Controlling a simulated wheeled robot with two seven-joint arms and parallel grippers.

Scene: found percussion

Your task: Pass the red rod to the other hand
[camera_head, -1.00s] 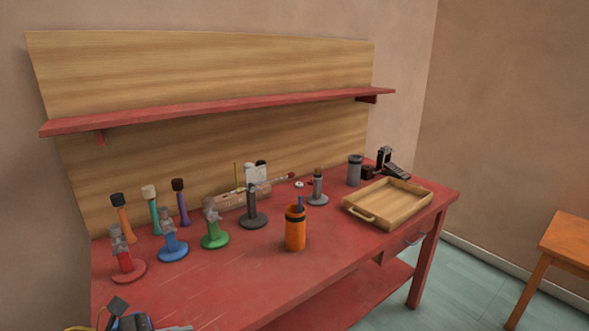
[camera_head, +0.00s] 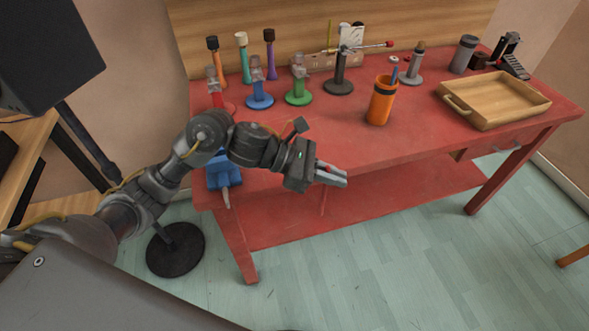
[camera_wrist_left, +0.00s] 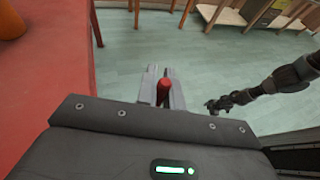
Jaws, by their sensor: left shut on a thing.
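My left gripper (camera_head: 344,177) is in front of the red table's front edge, over the floor, in the head view. It is shut on the red rod (camera_head: 328,170), of which only a small red part shows there. In the left wrist view, the red rod (camera_wrist_left: 163,90) stands between the two grey fingers of the left gripper (camera_wrist_left: 161,74), seen nearly end-on. Its far part is hidden. A dark arm, seemingly my right one, reaches in from the right of that view; its gripper (camera_wrist_left: 214,105) is apart from the rod, too small to read.
The red table (camera_head: 330,140) holds stands in red, blue (camera_head: 260,95) and green (camera_head: 298,92), an orange cup (camera_head: 381,102) and a wooden tray (camera_head: 490,103). A blue vise-like tool (camera_head: 223,172) is at its front left edge. The floor before it (camera_head: 380,260) is clear.

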